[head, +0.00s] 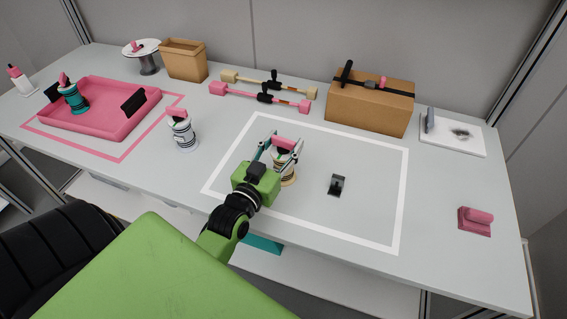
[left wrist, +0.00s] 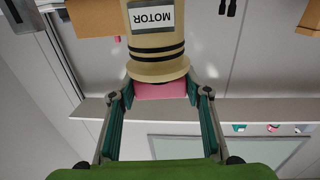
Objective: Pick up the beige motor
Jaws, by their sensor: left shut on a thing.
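The beige motor (head: 289,171) is inside the white outlined area in the head view, with dark bands and a pink top. My left gripper (head: 282,144) is shut on its pink top, one finger on each side. In the left wrist view the beige motor (left wrist: 155,45) shows upside down with a "MOTOR" label, and its pink top (left wrist: 160,91) lies between the fingertips of my left gripper (left wrist: 160,93). The arm partly hides the motor in the head view, and I cannot tell whether its base touches the table. My right gripper is out of view.
A black bracket (head: 337,185) lies right of the motor. A white motor (head: 184,134) stands to the left, near a pink tray (head: 97,127) holding a teal motor (head: 73,99). A pink block (head: 475,220) is far right.

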